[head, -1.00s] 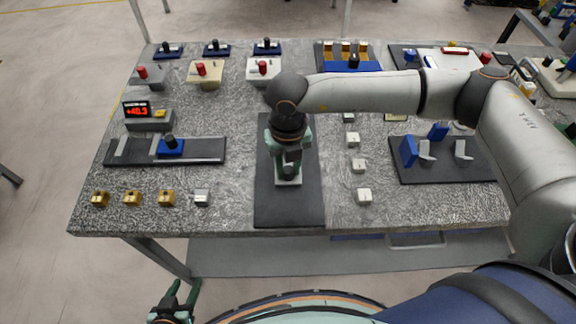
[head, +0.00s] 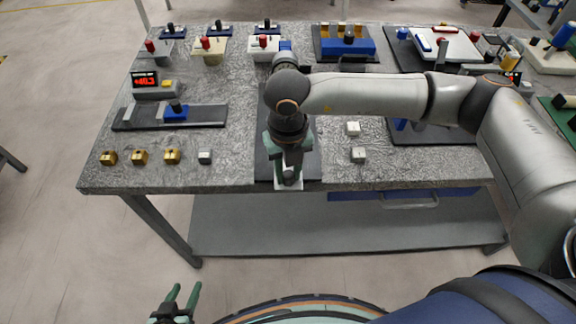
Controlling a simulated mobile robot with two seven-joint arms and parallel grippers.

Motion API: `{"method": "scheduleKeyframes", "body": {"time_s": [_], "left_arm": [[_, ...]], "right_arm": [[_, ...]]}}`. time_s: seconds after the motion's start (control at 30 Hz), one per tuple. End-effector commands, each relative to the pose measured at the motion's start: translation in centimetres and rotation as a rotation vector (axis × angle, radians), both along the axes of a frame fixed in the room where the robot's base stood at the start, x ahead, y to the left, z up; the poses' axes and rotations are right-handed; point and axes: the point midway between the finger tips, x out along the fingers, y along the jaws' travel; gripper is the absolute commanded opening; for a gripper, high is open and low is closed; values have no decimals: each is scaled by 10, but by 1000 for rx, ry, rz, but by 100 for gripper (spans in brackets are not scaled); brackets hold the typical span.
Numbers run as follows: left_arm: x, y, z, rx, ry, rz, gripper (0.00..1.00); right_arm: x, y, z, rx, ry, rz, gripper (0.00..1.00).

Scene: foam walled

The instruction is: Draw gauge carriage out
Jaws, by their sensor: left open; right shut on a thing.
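My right gripper (head: 289,172) points down at the front end of a long dark strip (head: 268,166) in the middle of the table. It is shut on a pale block (head: 289,185), which looks like the gauge carriage; the fingers partly cover it. The block lies at the strip's front end, at the table's front edge. A blue part (head: 285,46) shows at the strip's far end, and my arm hides much of the strip between. My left gripper (head: 186,291) is open and empty at the bottom left, in front of the table and well away from it.
Left of the strip stand a red-lit display (head: 145,80), a rail base (head: 138,117) with a blue knobbed slide (head: 176,112), and several brass blocks (head: 140,157). White blocks (head: 358,155) stand to the right. Floor before the table is clear at left.

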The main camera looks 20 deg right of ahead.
Motion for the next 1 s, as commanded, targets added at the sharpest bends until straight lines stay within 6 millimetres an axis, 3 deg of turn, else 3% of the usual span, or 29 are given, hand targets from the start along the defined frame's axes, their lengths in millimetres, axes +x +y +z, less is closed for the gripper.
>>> {"method": "scheduleKeyframes", "body": {"time_s": [0.4, 0.43, 0.6, 0.7, 1.0], "left_arm": [[0, 0, -1, 0, 0, 0, 50], [0, 0, -1, 0, 0, 0, 50], [0, 0, -1, 0, 0, 0, 50], [0, 0, -1, 0, 0, 0, 50], [1, 0, -1, 0, -1, 0, 50]], "right_arm": [[-4, 1, 2, 1, -2, 1, 0], [-4, 1, 2, 1, -2, 1, 34], [-4, 1, 1, 1, -2, 1, 54], [-4, 1, 1, 1, -2, 1, 61], [-3, 1, 5, 1, -3, 0, 61]]}}
